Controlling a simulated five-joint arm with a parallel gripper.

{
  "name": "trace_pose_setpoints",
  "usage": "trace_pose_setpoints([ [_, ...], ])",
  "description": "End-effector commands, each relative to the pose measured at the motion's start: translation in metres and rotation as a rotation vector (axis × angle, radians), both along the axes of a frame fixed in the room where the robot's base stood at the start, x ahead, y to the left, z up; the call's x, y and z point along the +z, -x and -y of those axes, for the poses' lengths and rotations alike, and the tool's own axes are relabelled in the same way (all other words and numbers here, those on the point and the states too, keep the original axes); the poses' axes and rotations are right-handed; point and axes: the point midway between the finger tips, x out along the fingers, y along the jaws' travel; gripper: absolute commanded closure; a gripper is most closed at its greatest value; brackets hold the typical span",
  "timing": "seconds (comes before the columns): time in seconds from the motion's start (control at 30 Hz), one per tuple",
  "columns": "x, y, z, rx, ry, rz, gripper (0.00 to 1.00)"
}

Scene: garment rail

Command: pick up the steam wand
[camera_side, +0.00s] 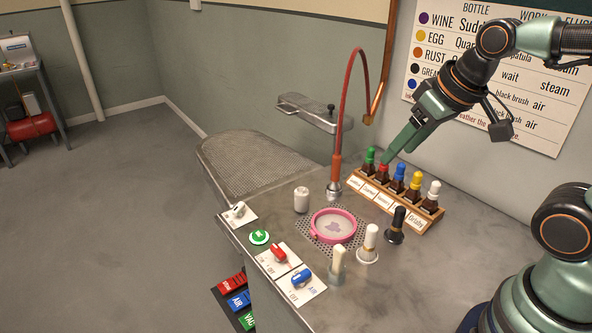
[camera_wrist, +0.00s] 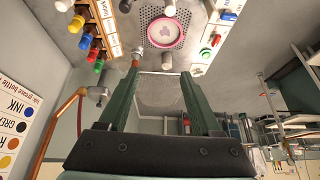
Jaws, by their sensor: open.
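The steam wand (camera_side: 336,170) hangs upright in the side view, with an orange grip and a metal nozzle at its lower end. Its red hose (camera_side: 349,80) arches up and over to a copper pipe. My gripper (camera_side: 392,155) is open and empty, up and to the right of the wand, apart from it, near the bottle rack. In the wrist view my gripper (camera_wrist: 162,75) shows both fingers spread with nothing held between them. An orange part that looks like the wand (camera_wrist: 136,57) shows near the left fingertip there; the nozzle is hard to make out.
A wooden rack (camera_side: 410,208) of several coloured-cap bottles stands right of the wand. A pink hoop (camera_side: 333,226) with stained cloth lies in front on a perforated plate. Brushes (camera_side: 368,243) stand nearby. A padded board (camera_side: 255,165) and metal arm (camera_side: 314,113) are at left.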

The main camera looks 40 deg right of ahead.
Motion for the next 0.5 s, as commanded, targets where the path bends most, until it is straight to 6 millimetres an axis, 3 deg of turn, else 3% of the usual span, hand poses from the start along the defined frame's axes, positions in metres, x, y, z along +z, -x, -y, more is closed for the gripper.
trace_pose_setpoints([
  [0.27,0.016,-0.049,0.012,-0.244,-0.098,-0.101,0.34],
  [0.5,0.012,-0.106,0.028,-0.516,-0.186,-0.197,0.34],
])
